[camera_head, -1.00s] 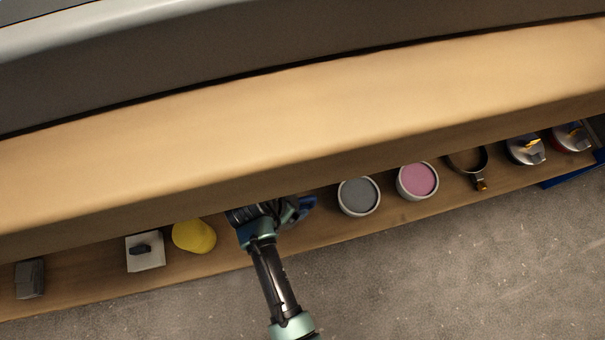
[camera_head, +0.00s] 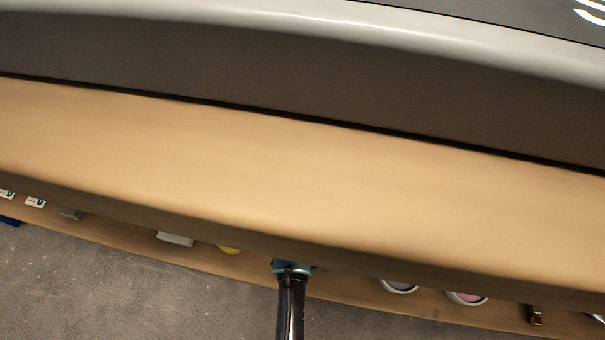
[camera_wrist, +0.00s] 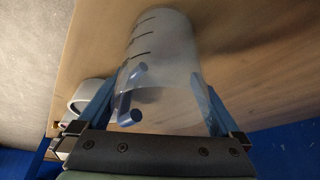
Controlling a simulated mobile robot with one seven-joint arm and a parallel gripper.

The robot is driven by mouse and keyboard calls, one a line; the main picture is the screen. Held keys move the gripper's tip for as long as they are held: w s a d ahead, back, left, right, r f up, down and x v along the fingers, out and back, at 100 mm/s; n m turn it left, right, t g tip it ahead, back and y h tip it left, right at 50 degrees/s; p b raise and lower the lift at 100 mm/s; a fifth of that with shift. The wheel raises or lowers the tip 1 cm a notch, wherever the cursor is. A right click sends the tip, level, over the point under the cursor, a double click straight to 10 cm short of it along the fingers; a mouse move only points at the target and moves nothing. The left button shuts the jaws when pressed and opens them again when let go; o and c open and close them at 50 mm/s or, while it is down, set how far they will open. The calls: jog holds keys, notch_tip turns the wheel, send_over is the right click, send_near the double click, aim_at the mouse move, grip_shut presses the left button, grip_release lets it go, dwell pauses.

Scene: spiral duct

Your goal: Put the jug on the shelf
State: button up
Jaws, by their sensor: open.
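The jug (camera_wrist: 160,45) is a clear, pale container with dark measuring marks and a blue-grey handle (camera_wrist: 131,98). In the wrist view it is between the two blue fingers of my gripper (camera_wrist: 162,76), beside a wooden surface. The fingers are spread, one on each side of the jug; I cannot tell whether either touches it. In the head view, only the back of my gripper shows at the edge of the upper wooden board (camera_head: 280,185), and the jug is hidden. The lower wooden shelf (camera_head: 350,288) runs beneath that board.
Partly covered by the upper board are a yellow object (camera_head: 229,250), a pale block (camera_head: 175,239), a grey tin (camera_head: 398,286), a pink tin (camera_head: 466,298) and a brass-ended item (camera_head: 535,316). In the wrist view, a white round object (camera_wrist: 78,97) is near the left finger.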

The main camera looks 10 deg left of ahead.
jog(key=s+a+r+p, duration=0.4)
jog(key=s+a+p, duration=0.3)
jog(key=a, duration=0.4)
jog(key=shift+s+a+r, duration=0.15)
jog(key=shift+s+r, duration=0.25)
jog(key=shift+s, duration=0.2)
